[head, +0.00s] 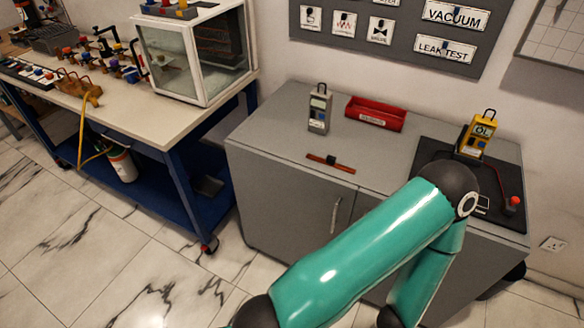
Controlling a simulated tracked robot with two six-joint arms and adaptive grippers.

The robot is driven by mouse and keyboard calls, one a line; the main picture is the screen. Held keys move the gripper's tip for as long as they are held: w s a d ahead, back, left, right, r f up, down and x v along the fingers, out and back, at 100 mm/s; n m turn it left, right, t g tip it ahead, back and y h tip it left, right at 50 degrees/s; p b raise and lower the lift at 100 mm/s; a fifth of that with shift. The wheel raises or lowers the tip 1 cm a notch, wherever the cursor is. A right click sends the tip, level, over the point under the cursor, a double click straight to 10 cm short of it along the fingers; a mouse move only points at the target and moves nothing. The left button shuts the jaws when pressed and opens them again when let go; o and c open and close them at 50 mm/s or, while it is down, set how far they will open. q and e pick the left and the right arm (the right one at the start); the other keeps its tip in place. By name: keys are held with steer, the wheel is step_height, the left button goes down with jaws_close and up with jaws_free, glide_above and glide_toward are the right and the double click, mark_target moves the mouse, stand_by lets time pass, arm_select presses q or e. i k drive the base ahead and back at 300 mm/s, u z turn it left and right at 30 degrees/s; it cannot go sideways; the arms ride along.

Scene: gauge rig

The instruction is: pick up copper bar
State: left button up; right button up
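The copper bar (331,163) lies flat on the grey cabinet top near its front edge. It is a thin reddish-brown strip with a dark band or piece near its middle. Nothing of mine touches it. A green arm of mine crosses the lower right of the head view, to the right of the bar and in front of the cabinet. Its gripper does not show. My other gripper does not show either.
A grey handheld meter (319,110) stands behind the bar. A red bin (375,113) sits at the back. The cabinet top (265,135) left of the bar is clear. A workbench (150,128) stands left.

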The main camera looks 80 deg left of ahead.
mark_target(330, 161)
steer(key=u, duration=0.1)
steer(key=k, duration=0.45)
steer(key=u, duration=1.05)
steer(key=i, duration=0.7)
steer(key=u, duration=0.05)
steer(key=k, duration=0.9)
steer(key=u, duration=0.15)
steer(key=i, duration=0.9)
steer(key=z, duration=0.05)
